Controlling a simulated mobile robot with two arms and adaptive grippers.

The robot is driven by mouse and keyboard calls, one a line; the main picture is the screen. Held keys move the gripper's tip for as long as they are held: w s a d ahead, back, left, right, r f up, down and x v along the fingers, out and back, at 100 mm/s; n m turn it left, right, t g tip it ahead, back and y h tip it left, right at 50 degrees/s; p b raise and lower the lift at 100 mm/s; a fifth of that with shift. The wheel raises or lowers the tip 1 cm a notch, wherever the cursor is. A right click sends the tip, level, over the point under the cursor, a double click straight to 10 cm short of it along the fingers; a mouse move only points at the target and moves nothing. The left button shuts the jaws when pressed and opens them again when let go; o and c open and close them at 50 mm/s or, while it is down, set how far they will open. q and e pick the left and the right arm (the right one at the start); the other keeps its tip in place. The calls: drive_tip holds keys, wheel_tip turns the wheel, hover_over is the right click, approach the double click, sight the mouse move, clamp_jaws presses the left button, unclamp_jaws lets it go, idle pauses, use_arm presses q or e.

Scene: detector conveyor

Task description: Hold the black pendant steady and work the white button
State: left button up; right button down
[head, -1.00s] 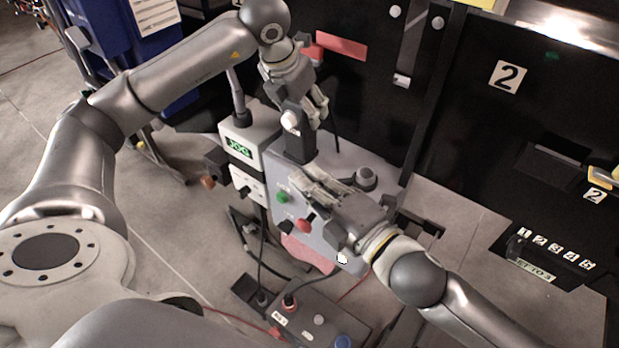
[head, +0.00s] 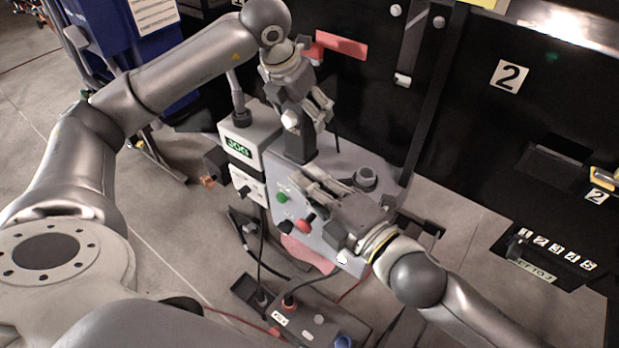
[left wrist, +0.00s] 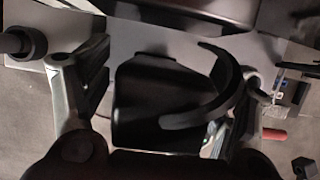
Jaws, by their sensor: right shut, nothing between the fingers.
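The black pendant (head: 297,147) is a dark upright block at the top of the grey control box. It also shows in the left wrist view as a black block (left wrist: 155,110), with a curved black hook beside it. My left gripper (head: 308,115) is just above the pendant in the head view. In the left wrist view its fingers stand apart on both sides of the block, with visible gaps. My right gripper (head: 305,182) is shut and empty, over the box and just below the pendant in the picture. I cannot make out a white button on the pendant.
The grey control box (head: 320,240) carries a green button (head: 282,198) and a red knob (head: 305,226), close to my right gripper. A box marked JOG (head: 250,140) adjoins it on the left. A button box (head: 315,318) with cables lies below. Black panels stand behind.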

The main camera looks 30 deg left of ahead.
use_arm(q)
drive_tip(key=shift+r, duration=0.2)
wheel_tip(320, 180, up, 11)
hover_over(289, 114)
idle(0.3)
